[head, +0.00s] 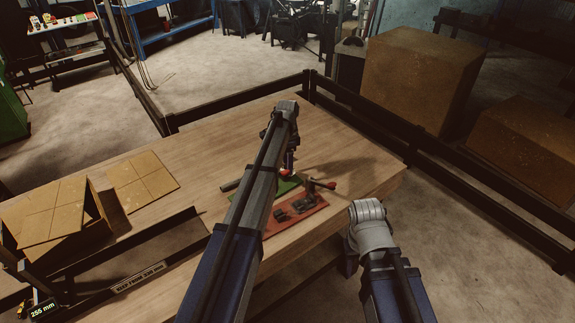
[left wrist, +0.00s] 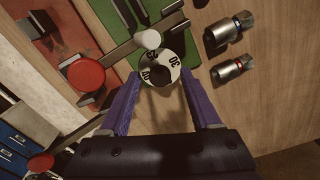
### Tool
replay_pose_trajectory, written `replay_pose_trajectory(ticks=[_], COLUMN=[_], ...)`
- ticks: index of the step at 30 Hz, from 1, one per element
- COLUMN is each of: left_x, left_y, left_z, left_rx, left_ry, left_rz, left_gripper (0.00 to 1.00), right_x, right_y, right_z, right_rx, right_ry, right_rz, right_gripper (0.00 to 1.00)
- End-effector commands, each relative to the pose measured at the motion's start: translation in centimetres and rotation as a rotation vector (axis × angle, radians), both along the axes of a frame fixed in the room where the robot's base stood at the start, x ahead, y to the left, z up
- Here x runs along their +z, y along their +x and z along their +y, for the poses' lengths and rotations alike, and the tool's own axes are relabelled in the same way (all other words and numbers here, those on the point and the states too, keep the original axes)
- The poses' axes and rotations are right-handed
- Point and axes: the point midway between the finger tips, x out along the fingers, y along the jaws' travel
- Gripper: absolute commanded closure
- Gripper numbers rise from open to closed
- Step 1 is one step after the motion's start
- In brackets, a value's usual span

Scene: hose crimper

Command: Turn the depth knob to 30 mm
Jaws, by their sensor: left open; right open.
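The depth knob (left wrist: 161,70) is a round dial with white and black areas and printed numbers, in the left wrist view. A "30" shows on its right side and a "40" at its left; another number by the white round post (left wrist: 150,39) looks like 25. My left gripper (left wrist: 160,86) is open, with one purple finger on each side of the dial; I cannot tell whether they touch it. In the head view my left gripper (head: 289,164) is over the green base plate (head: 284,190), and the dial is not distinguishable. My right gripper is hidden; only its arm shows.
Two metal fittings, one with a blue ring (left wrist: 228,31) and one with a red ring (left wrist: 232,68), lie right of the dial. A red plate (head: 297,216) with a lever adjoins the green one.

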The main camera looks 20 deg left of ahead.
Motion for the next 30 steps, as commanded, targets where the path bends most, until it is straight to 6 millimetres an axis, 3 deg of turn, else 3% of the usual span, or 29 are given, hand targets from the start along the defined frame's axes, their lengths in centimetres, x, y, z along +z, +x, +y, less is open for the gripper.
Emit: replay_pose_trajectory(ticks=[2, 18, 30], left_x=[0.03, 0.02, 0.02], left_y=[0.0, 0.01, -0.01], left_z=[0.0, 0.01, 0.01], left_rx=[0.0, 0.0, 0.017], left_ry=[0.0, 0.0, 0.0], left_rz=[0.0, 0.0, 0.0], left_gripper=[0.38, 0.99, 1.0], right_x=[0.03, 0.02, 0.02], right_y=[0.0, 0.0, 0.0], right_z=[0.0, 0.0, 0.0], right_rx=[0.0, 0.0, 0.0], right_ry=[0.0, 0.0, 0.0], right_rz=[0.0, 0.0, 0.0], right_gripper=[0.5, 0.5, 0.5])
